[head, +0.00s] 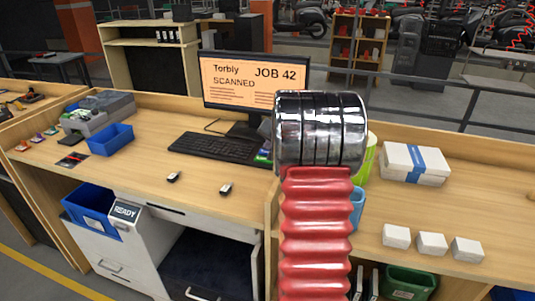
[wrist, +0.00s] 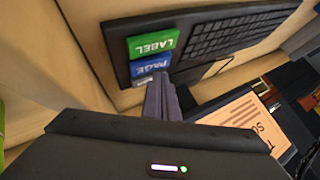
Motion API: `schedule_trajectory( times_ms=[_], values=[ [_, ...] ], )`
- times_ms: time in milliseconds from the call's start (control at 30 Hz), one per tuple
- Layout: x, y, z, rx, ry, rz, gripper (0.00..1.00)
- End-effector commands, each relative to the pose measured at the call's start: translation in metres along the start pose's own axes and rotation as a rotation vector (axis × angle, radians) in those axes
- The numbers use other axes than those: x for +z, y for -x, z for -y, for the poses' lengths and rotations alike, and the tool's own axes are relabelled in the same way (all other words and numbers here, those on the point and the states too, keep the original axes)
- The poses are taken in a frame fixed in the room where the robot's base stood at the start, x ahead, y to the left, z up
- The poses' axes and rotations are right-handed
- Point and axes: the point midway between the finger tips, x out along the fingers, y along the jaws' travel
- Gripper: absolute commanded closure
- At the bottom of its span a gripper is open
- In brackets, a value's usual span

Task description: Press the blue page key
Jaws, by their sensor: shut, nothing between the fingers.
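The blue page key (wrist: 150,64) sits at the end of the black keyboard (wrist: 215,45) in the wrist view, beside the green LABEL key (wrist: 153,43). My gripper (wrist: 160,80) is shut and empty. Its dark fingertips are at the near edge of the blue key; I cannot tell whether they touch it. A pale key (wrist: 143,80) lies just below the blue one, partly hidden by the fingers. In the head view the keyboard (head: 215,147) lies before the monitor, and my arm hides the gripper.
The monitor (head: 254,80) reads "Torbly JOB 42 SCANNED". A blue tray (head: 110,139) stands left of the keyboard, and two small dark-topped items (head: 226,188) lie in front. A white box with a blue band (head: 413,163) and small white boxes (head: 432,243) are at the right.

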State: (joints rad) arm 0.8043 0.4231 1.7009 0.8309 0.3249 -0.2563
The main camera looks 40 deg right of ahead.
Motion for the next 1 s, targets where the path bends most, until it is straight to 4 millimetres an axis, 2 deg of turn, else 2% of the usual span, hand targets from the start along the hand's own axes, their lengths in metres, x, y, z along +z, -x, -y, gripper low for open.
schedule_trajectory(
  times_ms=[33, 533, 1000],
  values=[
    [0.015, -0.011, -0.014, 0.018, -0.009, 0.028, 1.0],
    [0.014, -0.006, -0.012, 0.018, -0.011, 0.03, 1.0],
    [-0.002, 0.013, 0.004, 0.015, -0.008, 0.025, 1.0]
  ],
)
